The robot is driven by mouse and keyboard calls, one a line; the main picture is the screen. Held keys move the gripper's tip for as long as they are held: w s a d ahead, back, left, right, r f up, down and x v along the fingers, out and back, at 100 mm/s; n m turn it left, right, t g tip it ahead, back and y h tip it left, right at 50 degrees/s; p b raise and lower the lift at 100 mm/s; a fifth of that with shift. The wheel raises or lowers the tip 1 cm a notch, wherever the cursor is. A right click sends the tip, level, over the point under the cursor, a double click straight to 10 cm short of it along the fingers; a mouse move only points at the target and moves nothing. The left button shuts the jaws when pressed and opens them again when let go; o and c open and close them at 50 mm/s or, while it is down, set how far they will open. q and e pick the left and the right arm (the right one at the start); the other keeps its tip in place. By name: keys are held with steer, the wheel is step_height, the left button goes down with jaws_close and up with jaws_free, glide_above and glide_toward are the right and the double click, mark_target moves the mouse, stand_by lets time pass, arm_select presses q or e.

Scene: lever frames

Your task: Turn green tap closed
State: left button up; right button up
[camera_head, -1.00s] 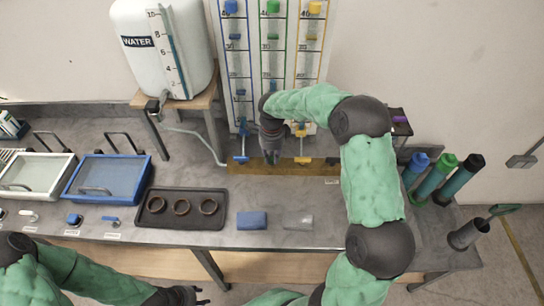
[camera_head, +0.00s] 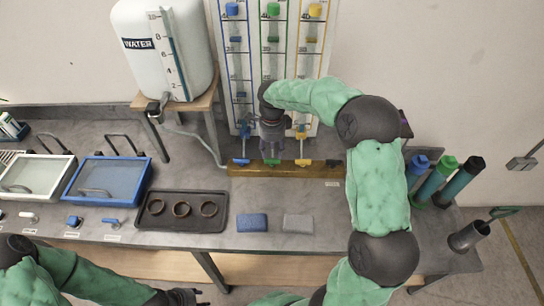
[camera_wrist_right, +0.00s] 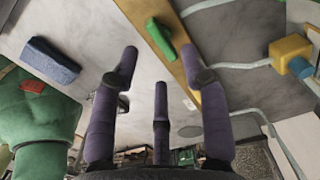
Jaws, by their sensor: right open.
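The green tap (camera_head: 271,161) has a small green handle at the brown strip, below the green-edged tube column. In the right wrist view the green handle (camera_wrist_right: 160,38) lies roughly along the strip, just beyond the fingertips. My right gripper (camera_head: 272,142) points down above the green tap and partly hides it. In its wrist view the right gripper (camera_wrist_right: 160,72) is open, its fingers spread and empty, apart from the handle. My left gripper (camera_head: 185,297) is at the bottom edge, away from the taps; its jaws are too small to read.
The blue tap (camera_head: 241,161) and yellow tap (camera_head: 304,162) flank the green one closely. A blue block (camera_head: 252,222) and grey block (camera_head: 298,223) lie in front, beside a dark tray (camera_head: 156,222) with rings. Coloured cylinders (camera_head: 437,180) stand right. Bench between strip and blocks is clear.

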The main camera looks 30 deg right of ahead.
mark_target(272, 160)
step_height(272, 160, up, 7)
stand_by(0.3)
stand_by(0.5)
